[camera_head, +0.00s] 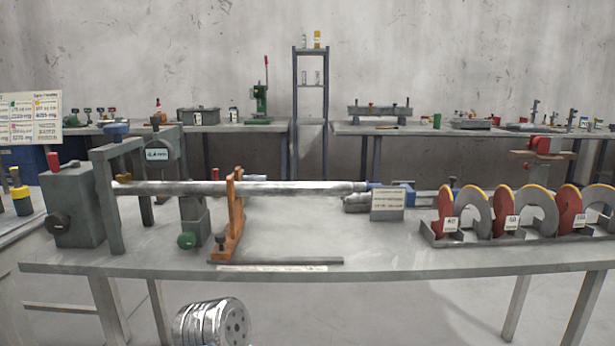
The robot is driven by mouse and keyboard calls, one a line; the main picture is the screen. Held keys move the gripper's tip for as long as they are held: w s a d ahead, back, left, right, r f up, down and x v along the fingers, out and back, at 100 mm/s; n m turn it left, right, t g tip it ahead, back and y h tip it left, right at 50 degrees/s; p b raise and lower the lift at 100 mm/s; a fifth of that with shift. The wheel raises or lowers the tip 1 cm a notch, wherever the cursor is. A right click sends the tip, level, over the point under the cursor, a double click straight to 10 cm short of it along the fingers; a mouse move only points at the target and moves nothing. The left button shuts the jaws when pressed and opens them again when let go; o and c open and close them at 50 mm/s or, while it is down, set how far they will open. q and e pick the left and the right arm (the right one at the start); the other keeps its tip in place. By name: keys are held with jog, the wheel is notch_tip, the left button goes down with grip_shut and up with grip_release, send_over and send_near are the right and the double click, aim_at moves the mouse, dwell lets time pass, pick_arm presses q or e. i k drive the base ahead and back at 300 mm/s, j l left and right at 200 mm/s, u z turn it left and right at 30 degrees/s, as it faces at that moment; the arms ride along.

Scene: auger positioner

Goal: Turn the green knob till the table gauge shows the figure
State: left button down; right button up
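The green knob (187,241) sits low on the front of a grey block at the left of the near workbench. A long metal auger shaft (240,188) runs across the bench to the right. An orange bracket (230,225) stands under the shaft, right of the knob. No gripper fingers show in the head view, and nothing touches the knob.
A rack of red and grey discs (510,212) stands at the right, beside a label card (387,204). A card with figures (30,117) is at far left. The bench middle is mostly clear.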

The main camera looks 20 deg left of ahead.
aim_at(186, 241)
jog(key=u, duration=1.55)
